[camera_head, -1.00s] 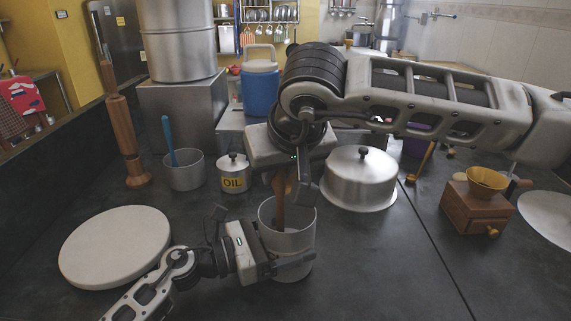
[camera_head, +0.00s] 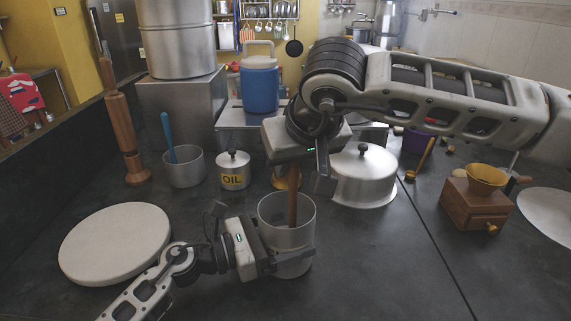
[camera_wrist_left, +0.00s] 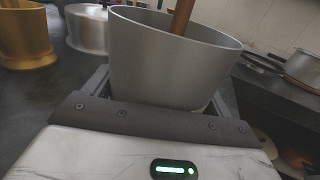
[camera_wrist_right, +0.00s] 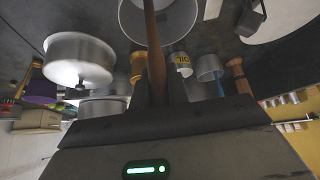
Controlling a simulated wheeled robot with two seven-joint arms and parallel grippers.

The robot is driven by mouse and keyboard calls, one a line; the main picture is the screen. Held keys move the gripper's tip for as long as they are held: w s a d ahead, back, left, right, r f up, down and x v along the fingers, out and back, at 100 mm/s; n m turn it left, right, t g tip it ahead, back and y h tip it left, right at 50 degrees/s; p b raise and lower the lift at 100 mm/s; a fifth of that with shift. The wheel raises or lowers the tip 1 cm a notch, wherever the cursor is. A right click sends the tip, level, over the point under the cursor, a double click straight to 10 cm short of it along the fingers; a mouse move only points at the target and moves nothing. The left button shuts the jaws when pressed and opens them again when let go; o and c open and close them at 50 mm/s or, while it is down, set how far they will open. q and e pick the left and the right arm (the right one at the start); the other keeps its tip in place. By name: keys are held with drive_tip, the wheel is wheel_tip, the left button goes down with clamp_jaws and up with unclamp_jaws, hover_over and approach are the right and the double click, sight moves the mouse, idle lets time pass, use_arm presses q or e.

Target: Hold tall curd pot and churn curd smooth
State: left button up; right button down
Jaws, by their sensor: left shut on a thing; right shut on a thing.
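The tall curd pot (camera_head: 290,237), a plain steel cylinder, stands upright on the counter. My left gripper (camera_head: 290,262) is shut around its lower body. The left wrist view shows the pot (camera_wrist_left: 172,62) between the fingers. My right gripper (camera_head: 305,168) is above the pot, shut on the brown wooden churner (camera_head: 293,208). The churner's shaft goes down into the pot's mouth, and its lower end is hidden. In the right wrist view the shaft (camera_wrist_right: 154,50) runs from the fingers into the pot (camera_wrist_right: 132,20). The curd is not clearly visible.
Behind the pot stand an oil can (camera_head: 234,172), a steel cup with a blue handle (camera_head: 184,170) and a lidded steel pot (camera_head: 364,180). A round white board (camera_head: 115,243) lies left. A wooden grinder (camera_head: 475,205) stands right. The front-right counter is clear.

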use_arm(q)
drive_tip(key=shift+f, duration=0.1)
use_arm(e)
drive_tip(key=shift+a, duration=0.5)
drive_tip(key=shift+r, duration=0.15)
wheel_tip(320, 180, up, 13)
idle(1.0)
idle(0.8)
wheel_tip(320, 180, up, 5)
idle(0.5)
idle(0.8)
use_arm(q)
drive_tip(key=o, duration=1.2)
